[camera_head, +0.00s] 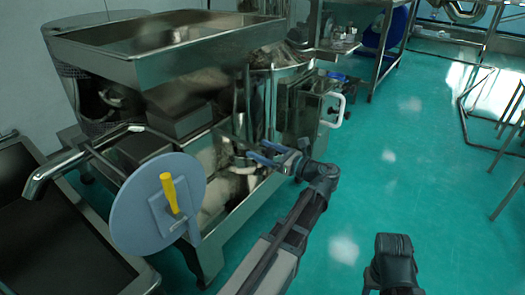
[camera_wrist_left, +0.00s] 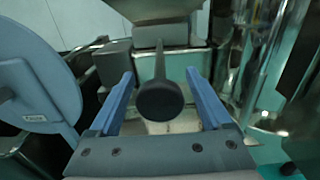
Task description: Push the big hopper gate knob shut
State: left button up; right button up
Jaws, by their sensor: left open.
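The big steel hopper (camera_head: 195,55) stands at the upper left in the head view, and its underside shows at the top of the left wrist view (camera_wrist_left: 155,10). In that wrist view, a dark round gate knob (camera_wrist_left: 160,100) on a stem faces the camera below the hopper. My left gripper (camera_head: 262,153) is open, with its blue fingers beside the machine. In the wrist view, the knob appears between the two spread fingers; I cannot tell whether anything touches. The knob is not clear in the head view. My right gripper is not visible.
A round grey-blue disc with a yellow handle (camera_head: 170,193) stands left of my left arm, and the disc also fills the wrist view's left side (camera_wrist_left: 40,95). A dark tray (camera_head: 45,225) is at lower left. A white handle (camera_head: 333,110) projects right.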

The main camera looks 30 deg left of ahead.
aim_at(241, 141)
pick_arm(q)
grip_shut()
dwell(0.3)
jog(key=a, duration=0.8)
jog(key=shift+w+a, duration=0.15)
jog(key=shift+w, duration=0.2)
grip_release()
jog(key=shift+a, duration=0.1)
jog(key=d, duration=0.9)
jog(key=s+d, duration=0.1)
jog(key=d, duration=0.3)
jog(key=shift+d, duration=0.4)
